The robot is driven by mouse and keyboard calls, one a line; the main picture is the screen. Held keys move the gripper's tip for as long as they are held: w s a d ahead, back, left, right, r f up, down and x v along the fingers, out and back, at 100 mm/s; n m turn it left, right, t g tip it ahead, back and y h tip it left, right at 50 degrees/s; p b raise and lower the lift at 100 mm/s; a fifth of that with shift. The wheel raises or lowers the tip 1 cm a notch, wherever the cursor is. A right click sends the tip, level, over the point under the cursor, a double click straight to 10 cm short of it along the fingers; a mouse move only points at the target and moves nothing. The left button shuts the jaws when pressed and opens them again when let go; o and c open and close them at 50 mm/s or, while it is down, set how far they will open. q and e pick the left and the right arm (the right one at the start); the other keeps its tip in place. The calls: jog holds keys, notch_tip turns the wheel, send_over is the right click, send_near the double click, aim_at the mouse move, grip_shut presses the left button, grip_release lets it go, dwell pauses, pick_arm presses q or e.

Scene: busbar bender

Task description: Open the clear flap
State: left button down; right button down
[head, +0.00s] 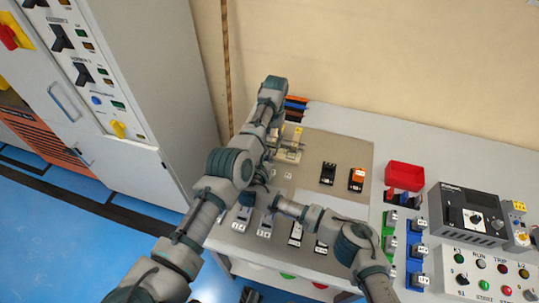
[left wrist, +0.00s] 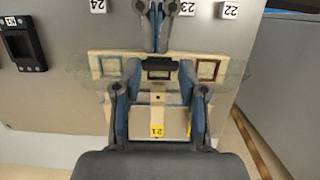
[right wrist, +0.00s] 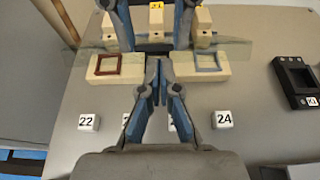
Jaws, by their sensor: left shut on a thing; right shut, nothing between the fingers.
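The clear flap (left wrist: 232,78) is a transparent sheet lying across a cream block fixture (left wrist: 108,66) with a yellow tag 21; it also shows in the right wrist view (right wrist: 238,50). In the head view the fixture (head: 292,152) stands at the board's back left, partly hidden by my left arm. My left gripper (left wrist: 160,70) has its fingers on either side of a black handle (right wrist: 154,46) at the flap's middle and is shut on it. My right gripper (right wrist: 158,66) is shut and empty, in front of the fixture; whether it touches the flap is unclear.
White number cubes 22 (right wrist: 88,122) and 24 (right wrist: 222,119) lie before the fixture. A black frame (right wrist: 297,80) stands beside it. Switches, a red bin (head: 405,176) and a control box (head: 468,215) occupy the table's right side. A tall cabinet (head: 150,60) stands left.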

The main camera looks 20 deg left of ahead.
pick_arm(q)
jog(key=shift+w, duration=0.1)
pick_arm(e)
jog(key=shift+w+f, duration=0.15)
jog(key=shift+w, duration=0.15)
jog(key=shift+w+r, duration=0.4)
jog(key=shift+r, duration=0.35)
pick_arm(q)
jog(key=c, duration=1)
grip_release()
jog(key=shift+f, duration=0.1)
jog(key=o, duration=0.4)
jog(key=shift+f, duration=0.1)
jog(key=shift+c, duration=0.2)
pick_arm(e)
jog(key=shift+w, duration=0.15)
jog(key=shift+f, duration=0.15)
